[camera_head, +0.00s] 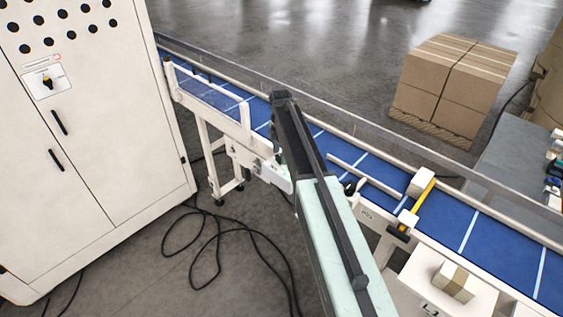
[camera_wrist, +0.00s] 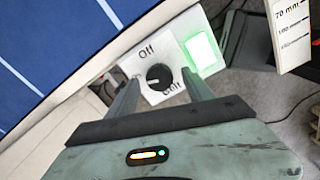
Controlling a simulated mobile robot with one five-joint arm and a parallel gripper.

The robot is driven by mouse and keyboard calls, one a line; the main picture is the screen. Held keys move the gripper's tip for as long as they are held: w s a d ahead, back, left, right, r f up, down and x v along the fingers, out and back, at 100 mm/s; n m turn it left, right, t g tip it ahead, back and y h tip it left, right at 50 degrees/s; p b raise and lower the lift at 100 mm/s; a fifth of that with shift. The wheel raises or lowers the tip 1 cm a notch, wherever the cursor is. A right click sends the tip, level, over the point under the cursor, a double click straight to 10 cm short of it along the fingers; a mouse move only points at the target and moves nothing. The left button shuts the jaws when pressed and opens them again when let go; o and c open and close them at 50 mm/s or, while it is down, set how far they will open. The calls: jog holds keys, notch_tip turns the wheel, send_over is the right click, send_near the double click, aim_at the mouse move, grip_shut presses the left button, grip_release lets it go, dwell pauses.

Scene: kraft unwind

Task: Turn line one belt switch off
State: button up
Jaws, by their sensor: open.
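In the wrist view a black rotary knob (camera_wrist: 159,77) sits on a white switch plate (camera_wrist: 155,95). The word "Off" stands above the knob, and a second label below right is partly hidden by a finger. A small light mark shows on the knob, but its setting is hard to read. A green lamp (camera_wrist: 200,50) beside the plate is lit. My gripper (camera_wrist: 160,76) is open, its two dark fingers apart on either side of the knob in the picture; contact cannot be told. In the head view my arm hides the knob.
A blue conveyor belt (camera_head: 470,230) with white rails runs diagonally past my arm. Black cables (camera_head: 215,235) lie on the floor. Cartons (camera_head: 450,85) stand beyond the belt.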

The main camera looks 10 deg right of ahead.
jog(key=shift+f, duration=0.45)
jog(key=shift+r, duration=0.15)
grip_shut()
jog(key=shift+m, duration=0.4)
jog(key=m, duration=0.5)
jog(key=shift+m, duration=0.4)
jog(key=m, duration=0.3)
jog(key=shift+m, duration=2.1)
